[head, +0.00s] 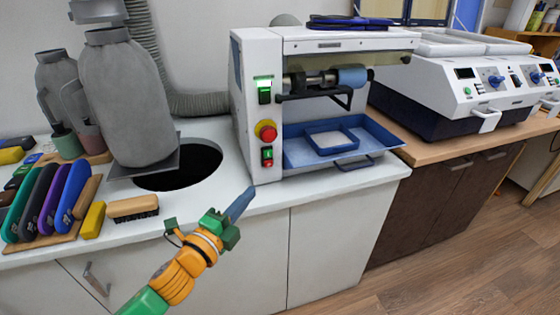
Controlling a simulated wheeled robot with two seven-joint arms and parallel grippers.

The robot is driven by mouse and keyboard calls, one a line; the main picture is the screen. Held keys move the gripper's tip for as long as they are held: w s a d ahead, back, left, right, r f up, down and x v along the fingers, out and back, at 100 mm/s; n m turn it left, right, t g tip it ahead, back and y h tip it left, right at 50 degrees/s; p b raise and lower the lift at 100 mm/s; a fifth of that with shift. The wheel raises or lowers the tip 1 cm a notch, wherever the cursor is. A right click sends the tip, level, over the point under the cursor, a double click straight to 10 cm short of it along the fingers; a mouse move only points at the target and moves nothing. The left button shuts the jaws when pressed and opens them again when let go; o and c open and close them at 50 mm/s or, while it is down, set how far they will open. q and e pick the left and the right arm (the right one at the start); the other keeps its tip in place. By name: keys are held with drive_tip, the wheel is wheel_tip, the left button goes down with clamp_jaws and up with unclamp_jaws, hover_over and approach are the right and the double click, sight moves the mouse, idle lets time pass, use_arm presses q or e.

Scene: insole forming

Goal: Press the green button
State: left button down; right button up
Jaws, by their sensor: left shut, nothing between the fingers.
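A white machine (257,60) stands on the white counter. Its front panel has a lit green switch (264,95) at the top. Below it are a red knob on a yellow base (266,131) and a small box with a green button (267,152) over a red one (267,162). My left gripper (240,204) is shut and empty. Its blue-grey fingers point up and right, in front of the counter edge. In the picture it lies below the green button and does not appear to touch the panel. My right gripper is not in view.
A blue tray (380,150) sticks out of the machine's front. A dark round hole (185,170) and a grey bottle-shaped container (125,95) are left of it. Colourful insoles (72,190) and a brush (133,207) lie at the left. Another white machine (470,90) stands at the right.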

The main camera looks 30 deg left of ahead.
use_arm(q)
drive_tip(key=shift+s+r, duration=0.1)
drive_tip(key=shift+r, duration=0.1)
drive_tip(key=p, duration=0.1)
approach(272, 154)
drive_tip(key=w+d, duration=0.3)
drive_tip(key=w+a, duration=0.3)
drive_tip(key=shift+a+p, duration=0.3)
drive_tip(key=shift+p, duration=0.1)
drive_tip(key=shift+r, duration=0.1)
